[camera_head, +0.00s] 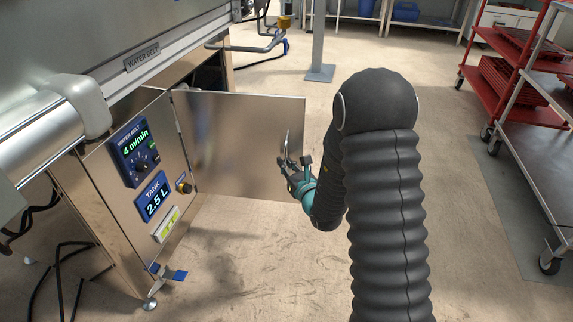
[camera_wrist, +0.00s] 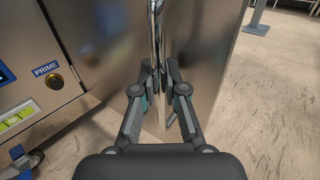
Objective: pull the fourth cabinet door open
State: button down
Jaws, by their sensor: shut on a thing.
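A steel cabinet door (camera_head: 240,145) stands swung out from the machine's side panel in the head view, hinged at its left edge. Its vertical bar handle (camera_head: 287,143) is near the free right edge. My gripper (camera_head: 294,170) is at the handle. In the wrist view the door (camera_wrist: 203,60) is seen close up and the handle (camera_wrist: 156,25) runs down between the fingers of my gripper (camera_wrist: 158,80), which are shut on it. The handle's lower part is hidden by the fingers. The cabinet's inside is mostly hidden behind the door.
A control panel with a water belt display (camera_head: 135,150) and a tank display (camera_head: 154,196) is left of the door. Red cart (camera_head: 505,80) and steel cart (camera_head: 540,155) stand at right. The floor beside the door is clear.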

jog(key=shift+s, duration=0.15)
jog(key=c, duration=1.2)
grip_release()
jog(key=shift+s, duration=0.15)
jog(key=v, duration=0.7)
jog(key=shift+s, duration=0.15)
